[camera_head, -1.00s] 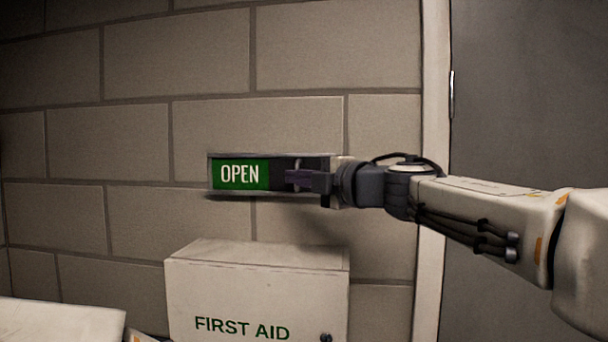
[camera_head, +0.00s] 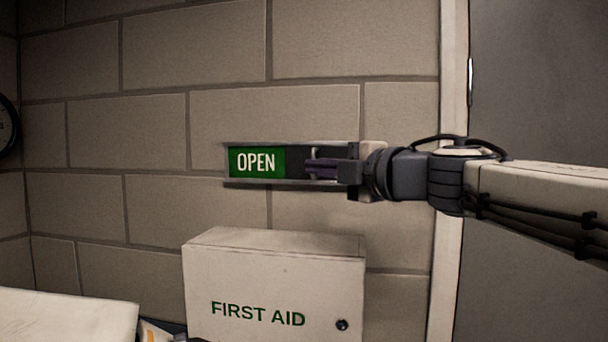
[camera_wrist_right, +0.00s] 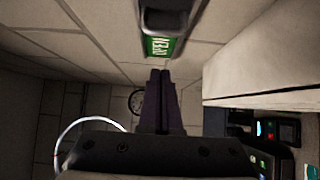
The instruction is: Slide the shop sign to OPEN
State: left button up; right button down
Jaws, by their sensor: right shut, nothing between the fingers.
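The shop sign (camera_head: 257,162) is a framed slider on the block wall, with a green panel reading OPEN showing at its left. The right part of the frame is dark and partly hidden by my right gripper (camera_head: 312,168). That gripper is shut and empty, its purple fingers in front of the sign's dark part, beside a pale upright handle. I cannot tell whether the fingers touch the handle. In the right wrist view, the closed fingers (camera_wrist_right: 159,82) point toward the green OPEN panel (camera_wrist_right: 158,46). My left gripper is out of view.
A white first aid box (camera_head: 275,285) is on the wall below the sign. A door frame (camera_head: 449,250) and grey door stand at the right. A round clock (camera_head: 6,127) is at the left edge. The wall left of the sign is clear.

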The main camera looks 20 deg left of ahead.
jog(key=v, duration=0.2)
jog(key=shift+s+d, duration=0.1)
jog(key=shift+d, duration=0.15)
